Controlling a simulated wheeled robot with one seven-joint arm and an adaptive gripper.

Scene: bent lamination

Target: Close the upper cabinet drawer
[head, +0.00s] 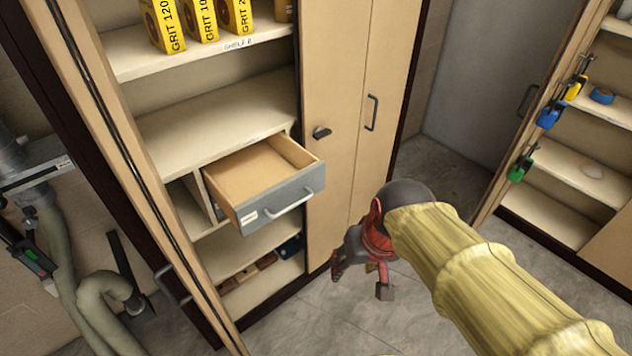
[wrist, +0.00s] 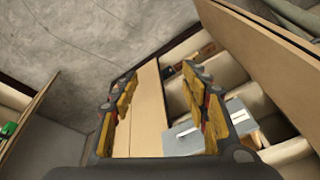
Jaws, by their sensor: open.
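The upper drawer (head: 252,176) is pulled out of the cabinet in the head view. Its box is empty where I can see in, and its grey front (head: 262,204) carries a silver bar handle (head: 290,203). My gripper (head: 360,277) hangs to the right of and below the drawer front, apart from it. In the wrist view, the two fingers of my gripper (wrist: 158,82) are spread with nothing between them. The grey drawer front (wrist: 185,138) shows there behind and beside the right finger, which partly covers it.
The tall cabinet has a closed door (head: 338,150) right of the drawer and an open door (head: 135,165) at the left. Yellow grit boxes (head: 200,18) stand on its upper shelf. Another open cabinet (head: 575,175) stands at the right. Bare floor (head: 320,320) lies in front.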

